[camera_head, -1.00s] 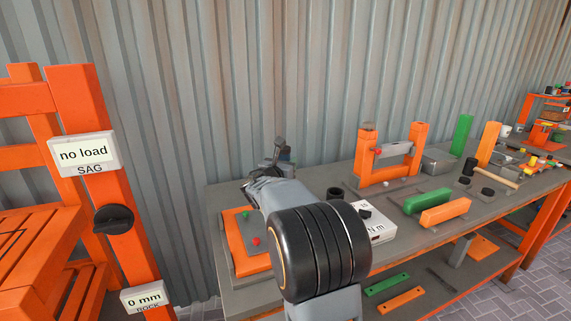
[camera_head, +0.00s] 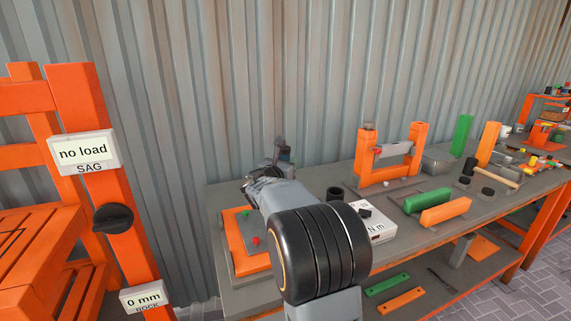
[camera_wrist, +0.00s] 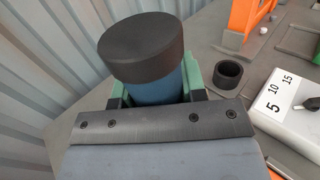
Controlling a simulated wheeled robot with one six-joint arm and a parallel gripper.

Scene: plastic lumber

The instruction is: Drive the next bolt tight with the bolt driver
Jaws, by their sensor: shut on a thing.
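My gripper (camera_wrist: 155,92) is shut on the bolt driver (camera_wrist: 150,78), a blue cylinder with a wide black cap, between green fingers in the wrist view. The driver's lower end is hidden behind my gripper. In the head view my gripper (camera_head: 272,170) is over the left end of the bench, mostly hidden by my own arm. An orange plate (camera_head: 237,238) with a green knob (camera_head: 245,212) and a red knob (camera_head: 256,240) lies below it. I cannot tell which bolt, if any, the driver touches.
A white dial box (camera_head: 378,228) marked N m and an empty black ring holder (camera_head: 335,193) stand right of my arm. An orange frame (camera_head: 417,150) and green and orange bars stand farther along the bench. A corrugated wall (camera_head: 260,70) is close behind.

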